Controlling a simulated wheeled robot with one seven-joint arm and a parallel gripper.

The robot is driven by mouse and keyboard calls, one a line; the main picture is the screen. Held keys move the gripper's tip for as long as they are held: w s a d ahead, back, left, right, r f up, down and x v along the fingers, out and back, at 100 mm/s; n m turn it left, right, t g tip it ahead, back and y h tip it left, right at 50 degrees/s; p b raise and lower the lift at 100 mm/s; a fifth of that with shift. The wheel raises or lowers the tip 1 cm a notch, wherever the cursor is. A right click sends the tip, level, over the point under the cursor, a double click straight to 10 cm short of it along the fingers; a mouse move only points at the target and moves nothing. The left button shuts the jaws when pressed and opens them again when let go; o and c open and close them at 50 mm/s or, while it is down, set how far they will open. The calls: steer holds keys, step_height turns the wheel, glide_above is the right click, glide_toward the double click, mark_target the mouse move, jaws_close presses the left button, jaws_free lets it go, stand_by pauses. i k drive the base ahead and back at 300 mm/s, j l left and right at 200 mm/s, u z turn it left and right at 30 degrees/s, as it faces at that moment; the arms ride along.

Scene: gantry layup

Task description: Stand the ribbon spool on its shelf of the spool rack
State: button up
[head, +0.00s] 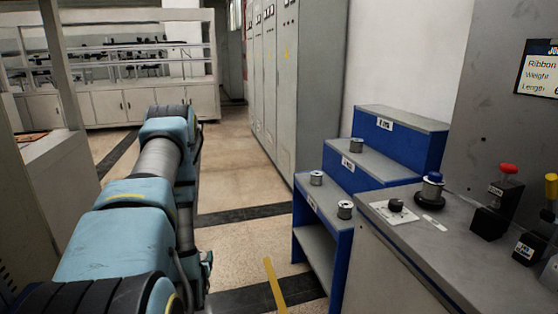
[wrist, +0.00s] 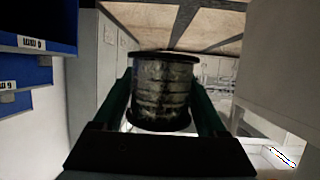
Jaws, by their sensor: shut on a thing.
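The ribbon spool (wrist: 160,95) is dark, with black flanges and a glossy grey-black winding. My gripper (wrist: 162,82) is shut on it, one green finger on each side, in the wrist view. The spool rack (head: 400,120) is a blue stepped stand with grey tops, right of my arm. Each step has a white label on its front, too small to read. Part of the rack, appearing upside down, shows at the wrist view's upper left (wrist: 45,25), apart from the spool.
The top step looks empty. A grey console (head: 450,240) with levers and knobs stands right of the rack. Tall grey cabinets (head: 275,80) stand behind. Floor between is clear.

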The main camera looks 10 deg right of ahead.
mark_target(380, 109)
steer(key=i, duration=3.3)
steer(key=i+j+z, duration=0.15)
steer(key=i+z, duration=0.35)
steer(key=i, duration=0.1)
